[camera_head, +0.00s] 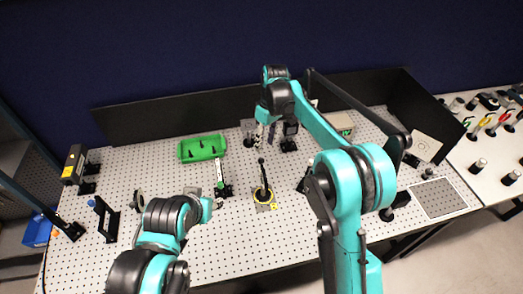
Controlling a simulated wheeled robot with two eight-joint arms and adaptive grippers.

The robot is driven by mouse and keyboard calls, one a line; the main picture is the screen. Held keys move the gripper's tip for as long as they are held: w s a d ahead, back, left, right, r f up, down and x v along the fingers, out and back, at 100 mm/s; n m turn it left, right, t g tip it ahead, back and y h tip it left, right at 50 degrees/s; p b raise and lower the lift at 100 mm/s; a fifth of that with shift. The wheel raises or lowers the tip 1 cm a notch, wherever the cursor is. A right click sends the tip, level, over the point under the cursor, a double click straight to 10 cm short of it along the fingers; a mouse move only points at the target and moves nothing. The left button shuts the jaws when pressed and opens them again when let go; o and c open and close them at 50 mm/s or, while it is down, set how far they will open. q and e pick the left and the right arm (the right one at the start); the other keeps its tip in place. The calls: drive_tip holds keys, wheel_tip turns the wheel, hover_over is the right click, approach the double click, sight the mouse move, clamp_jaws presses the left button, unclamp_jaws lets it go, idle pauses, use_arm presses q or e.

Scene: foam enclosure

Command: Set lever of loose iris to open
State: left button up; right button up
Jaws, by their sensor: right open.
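A dark post-mounted part (263,180) stands upright on a yellow-ringed base (264,197) near the middle of the perforated board. It may be the loose iris, but its lever is too small to make out. My right gripper (262,138) points down above and behind this part, apart from it, open with nothing visible between its fingers. My left arm comes in at the bottom left, and its gripper end (204,208) is low over the board, left of the part. Its fingers are too unclear to tell their state.
A green tray (202,148) lies at the back left. Black mounts stand at the left (106,219) and behind the middle (289,140). A black panel (170,118) closes the back.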

sight(261, 163)
drive_tip(key=f, duration=0.2)
drive_tip(key=a+f, duration=0.1)
drive_tip(key=f, duration=0.5)
drive_tip(key=shift+s+a, duration=0.15)
drive_tip(key=shift+s, duration=0.25)
clamp_jaws()
